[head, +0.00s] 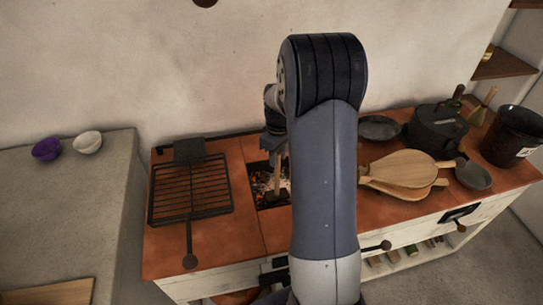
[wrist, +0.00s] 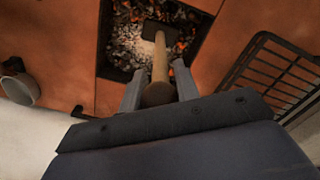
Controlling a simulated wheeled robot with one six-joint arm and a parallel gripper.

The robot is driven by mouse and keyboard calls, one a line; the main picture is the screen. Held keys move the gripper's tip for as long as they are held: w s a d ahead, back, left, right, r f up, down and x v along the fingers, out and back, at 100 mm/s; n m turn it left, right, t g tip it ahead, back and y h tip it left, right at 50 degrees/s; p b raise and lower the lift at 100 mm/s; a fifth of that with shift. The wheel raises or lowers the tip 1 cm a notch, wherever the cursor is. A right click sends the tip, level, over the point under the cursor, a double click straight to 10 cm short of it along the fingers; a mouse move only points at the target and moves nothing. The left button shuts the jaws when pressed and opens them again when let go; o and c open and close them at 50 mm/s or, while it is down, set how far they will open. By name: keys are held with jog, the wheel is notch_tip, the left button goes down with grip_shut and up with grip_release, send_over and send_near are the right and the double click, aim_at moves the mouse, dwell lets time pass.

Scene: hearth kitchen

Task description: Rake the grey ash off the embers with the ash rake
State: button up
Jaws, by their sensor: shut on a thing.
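The ash rake (wrist: 159,60) has a pale wooden handle and a dark flat head. My gripper (wrist: 157,86) is shut on its handle. The rake points down into the ember pit (head: 268,204), a square opening in the terracotta counter. In the wrist view the rake head (wrist: 158,30) is over the embers, and I cannot tell whether it touches them. Grey ash (wrist: 127,42) and glowing orange embers (wrist: 186,40) lie mixed around it. In the head view my arm hides the right side of the pit and most of my gripper (head: 274,150).
A black grill rack (head: 190,190) stands left of the pit. Two small bowls (head: 88,142) sit on the grey ledge at left.

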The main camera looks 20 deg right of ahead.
jog(key=shift+d+p, duration=0.6)
jog(key=shift+d, duration=2.75)
jog(key=shift+w+a, duration=2.4)
jog(key=shift+a, duration=1.85)
jog(key=shift+d+p, duration=0.7)
jog(key=shift+d, duration=3.95)
jog(key=w+a, duration=0.2)
jog(key=a, duration=0.7)
